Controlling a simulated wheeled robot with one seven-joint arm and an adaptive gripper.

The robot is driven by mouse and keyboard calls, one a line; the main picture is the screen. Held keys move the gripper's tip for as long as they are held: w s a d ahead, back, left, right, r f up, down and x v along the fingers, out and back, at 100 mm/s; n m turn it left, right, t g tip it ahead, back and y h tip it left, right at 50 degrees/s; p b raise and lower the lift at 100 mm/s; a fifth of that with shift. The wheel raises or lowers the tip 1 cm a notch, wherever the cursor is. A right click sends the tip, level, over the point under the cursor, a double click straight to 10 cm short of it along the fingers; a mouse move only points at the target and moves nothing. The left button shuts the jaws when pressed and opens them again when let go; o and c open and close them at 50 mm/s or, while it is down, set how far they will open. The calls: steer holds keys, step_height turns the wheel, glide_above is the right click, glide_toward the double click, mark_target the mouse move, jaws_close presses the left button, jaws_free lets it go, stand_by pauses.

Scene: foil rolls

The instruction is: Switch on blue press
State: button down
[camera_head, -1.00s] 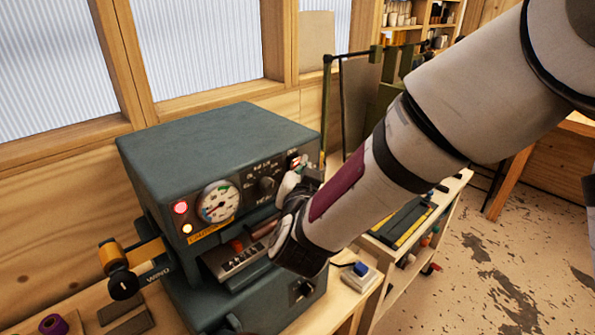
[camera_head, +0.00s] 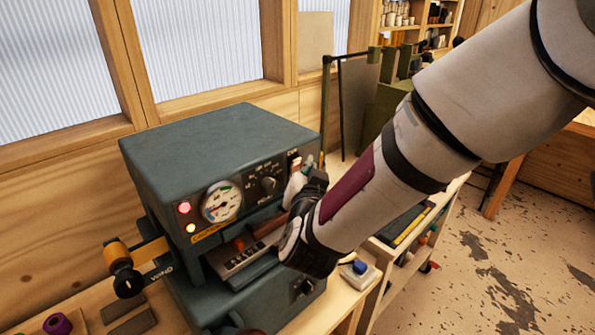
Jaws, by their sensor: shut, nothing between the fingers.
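The blue-grey press (camera_head: 215,140) stands on the wooden bench below the windows. Its front has a round dial gauge (camera_head: 221,202), a lit red lamp (camera_head: 184,208), a small lit yellow lamp (camera_head: 191,228), a black knob (camera_head: 268,184) and a red-and-white switch (camera_head: 295,164) at the upper right. My gripper (camera_head: 299,183) is at the right of the front panel, just below the switch. Its fingers look closed and empty. My wrist hides part of the panel's right side, and I cannot tell whether the fingertips touch the switch.
An orange-and-black winding handle (camera_head: 121,270) sticks out at the press's left. A blue button on a white box (camera_head: 359,268) sits on the bench at right. A purple roll (camera_head: 57,324) lies at lower left.

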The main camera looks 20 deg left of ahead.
steer(key=shift+s+d+r+p, duration=0.3)
steer(key=shift+d+p, duration=0.05)
steer(key=shift+d, duration=0.35)
steer(key=shift+s+d+r+p, duration=0.3)
steer(key=shift+d, duration=0.4)
steer(key=shift+s+d+r+p, duration=0.3)
steer(key=shift+d+p, duration=0.05)
steer(key=shift+d, duration=0.35)
